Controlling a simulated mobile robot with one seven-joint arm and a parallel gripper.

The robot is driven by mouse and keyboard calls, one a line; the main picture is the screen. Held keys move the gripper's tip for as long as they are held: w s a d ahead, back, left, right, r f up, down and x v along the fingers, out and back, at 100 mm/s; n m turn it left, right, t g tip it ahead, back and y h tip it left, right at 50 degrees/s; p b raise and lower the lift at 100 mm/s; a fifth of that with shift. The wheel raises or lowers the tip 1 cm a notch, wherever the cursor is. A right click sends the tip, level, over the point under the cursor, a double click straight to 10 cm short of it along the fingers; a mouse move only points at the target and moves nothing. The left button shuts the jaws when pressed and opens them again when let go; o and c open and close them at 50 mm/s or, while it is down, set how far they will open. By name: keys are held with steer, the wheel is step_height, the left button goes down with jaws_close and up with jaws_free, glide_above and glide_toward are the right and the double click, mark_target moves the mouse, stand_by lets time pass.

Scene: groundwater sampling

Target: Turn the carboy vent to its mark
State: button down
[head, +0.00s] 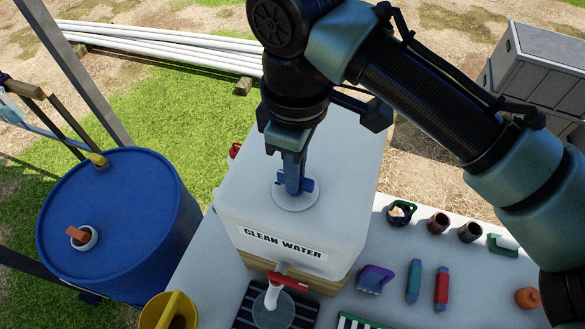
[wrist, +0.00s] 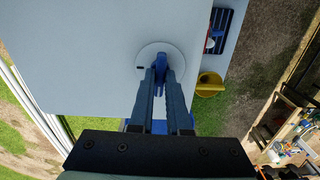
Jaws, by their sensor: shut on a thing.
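The carboy (head: 240,200) is a large white box labelled "CLEAN WATER". It stands on a wooden base on the table. On its top is the blue vent (head: 308,184), set on a round pale disc (head: 284,201). My gripper (head: 293,181) points down and is shut on the vent. In the wrist view the vent (wrist: 161,62) shows between my fingertips (wrist: 160,82). A short dark mark (wrist: 140,68) lies on the disc, to the left of the vent and apart from it. My fingers hide part of the vent.
A red-handled tap (head: 288,281) sticks out of the carboy's front over a dark grate. Red and teal vials (head: 441,288), brown cups (head: 438,223) and a purple item (head: 375,278) lie to the right. A blue drum (head: 120,230) and a yellow bucket (head: 168,312) stand left.

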steer(key=m+p, duration=0.2)
steer(key=m, duration=0.2)
steer(key=shift+r, duration=0.2)
steer(key=m+p, duration=0.3)
steer(key=m, duration=0.1)
steer(key=shift+a+m, duration=0.1)
steer(key=shift+m, duration=0.2)
steer(key=m+p, duration=0.5)
steer(key=m, duration=0.1)
steer(key=shift+r+m, duration=0.1)
steer(key=shift+m, duration=0.3)
steer(key=shift+f+m+p, duration=0.3)
steer(key=shift+m+p, duration=0.2)
steer(key=shift+m, duration=0.5)
steer(key=c, duration=0.8)
jaws_free()
steer(key=shift+r, duration=0.15)
step_height(320, 180, up, 13)
steer(key=b, duration=0.1)
steer(key=shift+f, duration=0.2)
